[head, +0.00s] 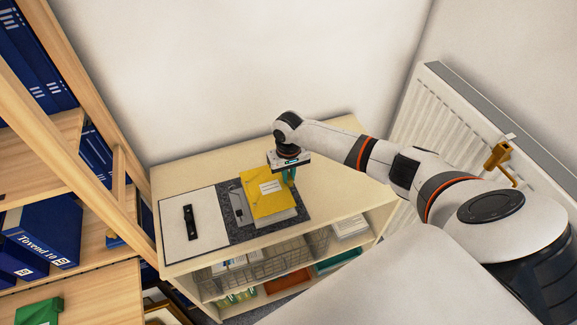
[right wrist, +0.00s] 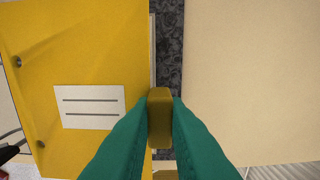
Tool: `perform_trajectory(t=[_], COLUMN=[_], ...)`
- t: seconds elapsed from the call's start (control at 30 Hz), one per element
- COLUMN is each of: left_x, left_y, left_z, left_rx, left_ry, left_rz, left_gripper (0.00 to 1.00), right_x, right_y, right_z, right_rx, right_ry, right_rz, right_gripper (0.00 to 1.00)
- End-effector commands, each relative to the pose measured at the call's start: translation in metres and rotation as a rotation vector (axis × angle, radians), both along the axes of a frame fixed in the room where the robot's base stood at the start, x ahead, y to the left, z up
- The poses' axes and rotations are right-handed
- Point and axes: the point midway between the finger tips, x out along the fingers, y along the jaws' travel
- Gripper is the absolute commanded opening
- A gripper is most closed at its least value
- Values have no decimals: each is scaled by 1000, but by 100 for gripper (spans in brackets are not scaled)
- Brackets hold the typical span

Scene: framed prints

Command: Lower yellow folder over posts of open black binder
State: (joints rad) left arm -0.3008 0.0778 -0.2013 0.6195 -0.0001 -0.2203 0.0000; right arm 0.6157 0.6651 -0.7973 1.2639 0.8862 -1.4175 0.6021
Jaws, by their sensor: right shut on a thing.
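The yellow folder (head: 262,196) has a white label and, in the right wrist view (right wrist: 75,50), two punched holes along its left edge. My right gripper (head: 289,173), with green fingers (right wrist: 160,122), is shut on a yellow tab at the folder's right edge. The folder overlaps the binder's right half. I cannot tell whether the holes line up with the posts, or the folder's height.
The cream shelf unit (head: 174,181) has clear top around the binder and holds a wire basket (head: 262,272) below. A wooden rack with blue binders (head: 42,234) stands at left. A white radiator (head: 455,110) with a gold-coloured fitting (head: 497,160) is at right.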

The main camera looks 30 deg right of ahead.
Motion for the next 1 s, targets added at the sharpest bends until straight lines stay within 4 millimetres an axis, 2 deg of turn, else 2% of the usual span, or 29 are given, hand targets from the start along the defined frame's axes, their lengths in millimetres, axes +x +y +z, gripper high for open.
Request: perform_trajectory(t=[1.0], left_x=[1], left_y=[2], left_z=[-7], left_rx=[3], left_ry=[-2], left_rz=[1], left_gripper=[36], right_x=[0], right_y=[1], right_z=[-19], right_rx=[1], right_ry=[0], right_rz=[0], right_gripper=[0])
